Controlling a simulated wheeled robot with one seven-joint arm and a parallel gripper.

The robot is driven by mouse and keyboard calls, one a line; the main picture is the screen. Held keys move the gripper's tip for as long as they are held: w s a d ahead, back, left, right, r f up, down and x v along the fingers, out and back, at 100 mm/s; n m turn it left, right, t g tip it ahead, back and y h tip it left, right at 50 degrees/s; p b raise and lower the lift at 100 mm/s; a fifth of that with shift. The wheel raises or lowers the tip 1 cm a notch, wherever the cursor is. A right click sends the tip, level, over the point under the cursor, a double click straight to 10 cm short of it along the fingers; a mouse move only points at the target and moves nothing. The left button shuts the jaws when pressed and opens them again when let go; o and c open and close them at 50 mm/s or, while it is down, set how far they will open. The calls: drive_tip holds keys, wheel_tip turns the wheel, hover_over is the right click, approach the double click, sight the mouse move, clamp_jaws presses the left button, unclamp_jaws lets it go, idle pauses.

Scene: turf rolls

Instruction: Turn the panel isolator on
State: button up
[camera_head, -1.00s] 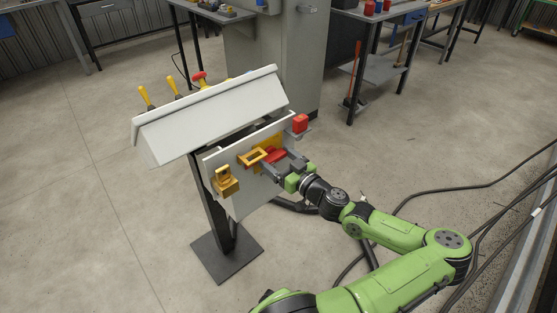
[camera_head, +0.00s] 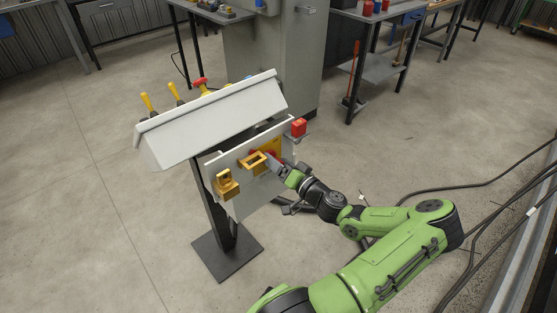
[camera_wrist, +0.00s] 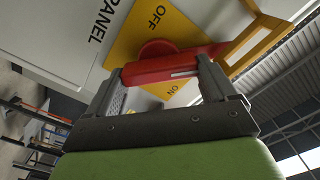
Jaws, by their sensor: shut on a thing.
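The isolator is a red rotary handle (camera_wrist: 180,65) on a yellow plate (camera_wrist: 133,40) marked OFF and ON, fixed to a pale panel (camera_head: 240,204). In the wrist view my gripper (camera_wrist: 160,69) is shut on the red handle, one finger at each side. The handle lies across the plate between the OFF and ON words. In the head view my gripper (camera_head: 276,164) reaches the panel from the right and hides most of the handle. The yellow plate (camera_head: 273,145) shows only partly there.
A yellow frame (camera_head: 253,162) sticks out beside the handle. A sloped white hood (camera_head: 215,115) is above. Black cables (camera_head: 490,180) lie on the floor at right.

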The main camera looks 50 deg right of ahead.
drive_tip(key=shift+m+p, duration=2.25)
drive_tip(key=shift+m, duration=2.35)
drive_tip(key=shift+f, duration=0.1)
drive_tip(key=o, duration=0.8)
drive_tip(key=shift+d, duration=0.1)
drive_tip(key=shift+o, duration=0.2)
drive_tip(key=p+v, duration=0.1)
drive_tip(key=v, duration=1.4)
drive_tip(key=shift+s, duration=0.35)
